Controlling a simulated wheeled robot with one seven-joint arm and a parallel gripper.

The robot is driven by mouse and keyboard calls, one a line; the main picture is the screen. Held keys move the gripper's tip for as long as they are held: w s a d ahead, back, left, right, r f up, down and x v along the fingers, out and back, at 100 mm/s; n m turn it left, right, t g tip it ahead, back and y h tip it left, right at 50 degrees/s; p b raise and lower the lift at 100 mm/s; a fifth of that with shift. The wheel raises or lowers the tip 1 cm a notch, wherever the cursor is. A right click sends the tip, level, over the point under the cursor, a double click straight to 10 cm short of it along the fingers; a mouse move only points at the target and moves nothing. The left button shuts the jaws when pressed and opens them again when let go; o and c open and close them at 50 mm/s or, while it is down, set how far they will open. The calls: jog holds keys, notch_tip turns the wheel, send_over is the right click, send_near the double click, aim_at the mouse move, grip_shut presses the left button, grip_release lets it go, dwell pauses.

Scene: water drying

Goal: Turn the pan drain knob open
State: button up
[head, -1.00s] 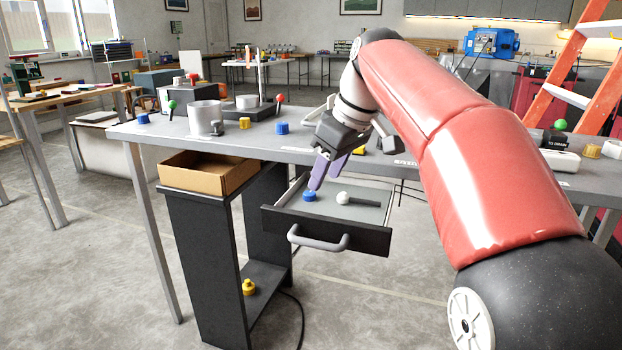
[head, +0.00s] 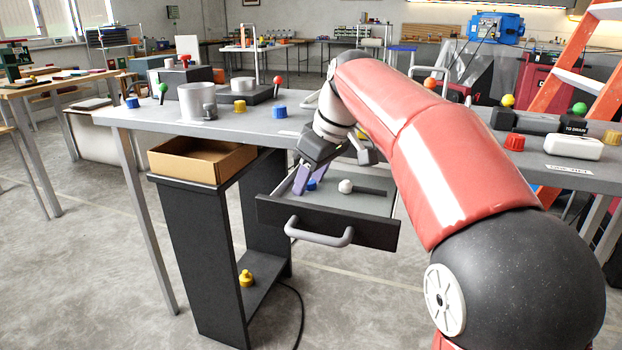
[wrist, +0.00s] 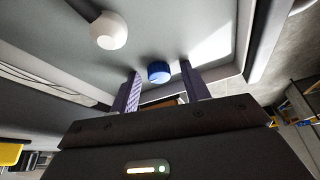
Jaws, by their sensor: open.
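In the wrist view the blue cap (wrist: 159,72) appears between the two fingertips (wrist: 161,67), with visible gaps on both sides. The white knob (wrist: 108,30) is farther off, to the upper left. Whether the fingers are low enough to flank the cap is unclear.
The drawer's grey handle (head: 318,236) sticks out in front. A cardboard box (head: 200,162) stands left of the drawer. The tabletop (head: 235,128) above carries a metal cup, coloured caps and levers.

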jog(key=c, duration=1)
jog(key=shift+m, duration=0.4)
jog(key=m+t+p, duration=0.1)
jog(key=m, duration=0.2)
jog(key=shift+r+h, duration=0.1)
jog(key=shift+h, duration=0.3)
jog(key=m+h+p, duration=0.1)
jog(key=m, duration=0.1)
jog(key=m+t+h+p, duration=0.1)
jog(key=m, duration=0.2)
jog(key=shift+a+p, duration=0.2)
jog(key=shift+p, duration=0.15)
jog(key=m+h+p, duration=0.1)
jog(key=m+h, duration=0.1)
jog(key=m, duration=0.2)
jog(key=shift+m+p, duration=0.4)
jog(key=m+h+p, duration=0.1)
jog(key=m, duration=0.3)
jog(key=shift+a+g, duration=0.1)
jog(key=shift+g, duration=0.3)
jog(key=shift+m+h+p, duration=0.3)
